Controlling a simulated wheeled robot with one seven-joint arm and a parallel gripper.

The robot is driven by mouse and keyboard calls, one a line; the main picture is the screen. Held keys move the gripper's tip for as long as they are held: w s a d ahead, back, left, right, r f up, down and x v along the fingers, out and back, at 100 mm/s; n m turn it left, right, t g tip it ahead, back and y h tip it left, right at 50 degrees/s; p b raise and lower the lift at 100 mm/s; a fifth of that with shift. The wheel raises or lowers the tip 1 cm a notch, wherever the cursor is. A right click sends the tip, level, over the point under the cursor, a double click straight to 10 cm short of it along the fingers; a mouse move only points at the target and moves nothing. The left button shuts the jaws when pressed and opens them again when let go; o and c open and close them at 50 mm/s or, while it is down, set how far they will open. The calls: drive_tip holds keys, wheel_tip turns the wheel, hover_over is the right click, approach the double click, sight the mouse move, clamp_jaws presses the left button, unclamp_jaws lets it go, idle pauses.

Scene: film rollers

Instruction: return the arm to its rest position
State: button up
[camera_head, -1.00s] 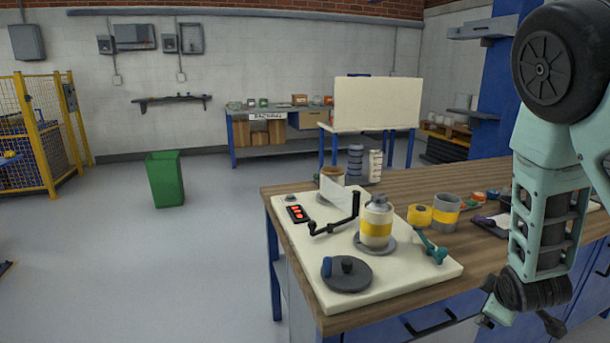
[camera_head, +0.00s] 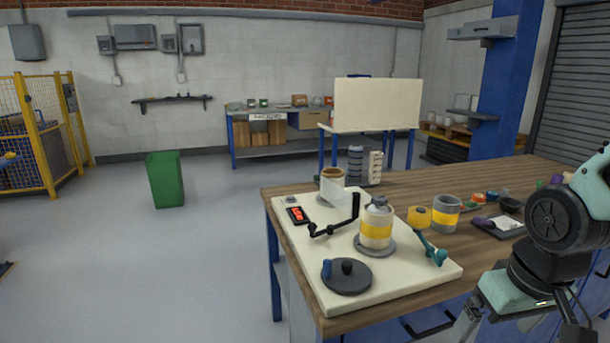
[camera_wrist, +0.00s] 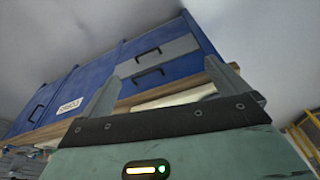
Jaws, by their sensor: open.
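My arm (camera_head: 562,222) is at the right edge of the head view, beside the workbench's right front side. My gripper is low at the bottom right there and partly cut off by the frame. In the wrist view my gripper (camera_wrist: 163,70) is open, with its two fingers spread wide and nothing between them. The bench's blue drawer front (camera_wrist: 140,72) shows tilted beyond the fingers.
The wooden workbench (camera_head: 480,285) carries a cream board (camera_head: 400,293) with a yellow-banded roller (camera_head: 376,224), a black crank (camera_head: 335,227) and a dark disc (camera_head: 346,277). A grey cup (camera_head: 446,213) stands behind. Open floor lies left, with a green bin (camera_head: 165,180).

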drive_tip(key=s+a+r+n+g+p, duration=0.1)
drive_tip(key=s+a+r+n, duration=0.1)
drive_tip(key=s+a, duration=0.4)
drive_tip(key=s+a+r+n+g+p, duration=0.1)
drive_tip(key=s+a+r+n, duration=0.1)
drive_tip(key=s+a+n, duration=0.2)
drive_tip(key=s+a, duration=0.2)
drive_tip(key=a, duration=0.2)
drive_tip(key=shift+r, duration=0.25)
